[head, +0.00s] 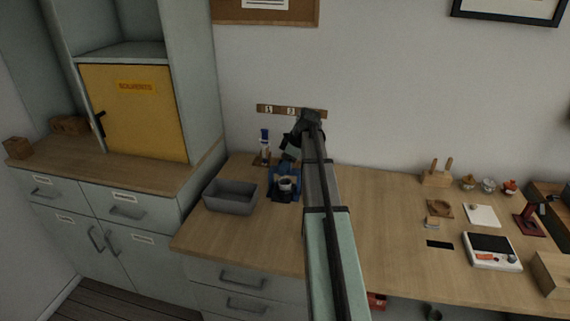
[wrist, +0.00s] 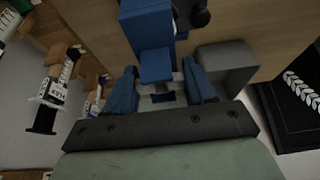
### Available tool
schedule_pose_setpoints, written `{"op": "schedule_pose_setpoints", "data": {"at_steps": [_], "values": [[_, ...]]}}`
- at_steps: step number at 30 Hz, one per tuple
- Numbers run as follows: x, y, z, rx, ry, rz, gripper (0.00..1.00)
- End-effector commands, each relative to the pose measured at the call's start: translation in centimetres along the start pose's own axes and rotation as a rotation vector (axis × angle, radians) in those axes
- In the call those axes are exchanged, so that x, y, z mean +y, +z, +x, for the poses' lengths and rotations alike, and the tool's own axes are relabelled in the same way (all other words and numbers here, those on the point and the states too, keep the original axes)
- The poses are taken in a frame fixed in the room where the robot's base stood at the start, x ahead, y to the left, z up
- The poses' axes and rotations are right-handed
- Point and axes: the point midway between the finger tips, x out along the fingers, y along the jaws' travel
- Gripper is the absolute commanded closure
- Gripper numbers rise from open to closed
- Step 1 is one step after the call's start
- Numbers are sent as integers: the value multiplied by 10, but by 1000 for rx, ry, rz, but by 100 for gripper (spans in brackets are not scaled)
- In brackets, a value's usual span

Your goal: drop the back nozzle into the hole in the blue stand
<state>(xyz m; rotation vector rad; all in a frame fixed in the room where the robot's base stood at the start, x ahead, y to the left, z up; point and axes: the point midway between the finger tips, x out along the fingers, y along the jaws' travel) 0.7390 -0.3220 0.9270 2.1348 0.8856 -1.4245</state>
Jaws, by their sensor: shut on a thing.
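The blue stand (head: 283,195) is on the wooden counter, right of the grey bin. In the wrist view its blue body (wrist: 146,28) lies beyond the fingers. My gripper (head: 286,170) is above the stand, partly hidden by my own arm. In the wrist view my gripper (wrist: 160,88) has its two blue fingers closed on a small pale piece (wrist: 165,99), which seems to be the nozzle. A blue block shows just past it, and I cannot tell whether it belongs to the stand. The hole is not clearly visible, nor whether the nozzle touches the stand.
The grey bin (head: 229,199) stands left of the blue stand. A blue-topped bottle (head: 265,147) stands behind, near a numbered strip (head: 275,110) on the wall. A scale (head: 491,250) and small items are at the right. The counter front is clear.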

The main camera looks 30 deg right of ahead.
Motion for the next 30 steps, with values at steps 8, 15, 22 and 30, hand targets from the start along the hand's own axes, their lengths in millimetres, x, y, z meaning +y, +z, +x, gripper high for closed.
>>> {"op": "schedule_pose_setpoints", "data": {"at_steps": [8,15,22,30], "values": [[0,2,6,0,-1,0,74],[0,3,8,0,0,0,74],[0,3,8,0,0,0,74],[0,4,9,0,0,0,74]]}}
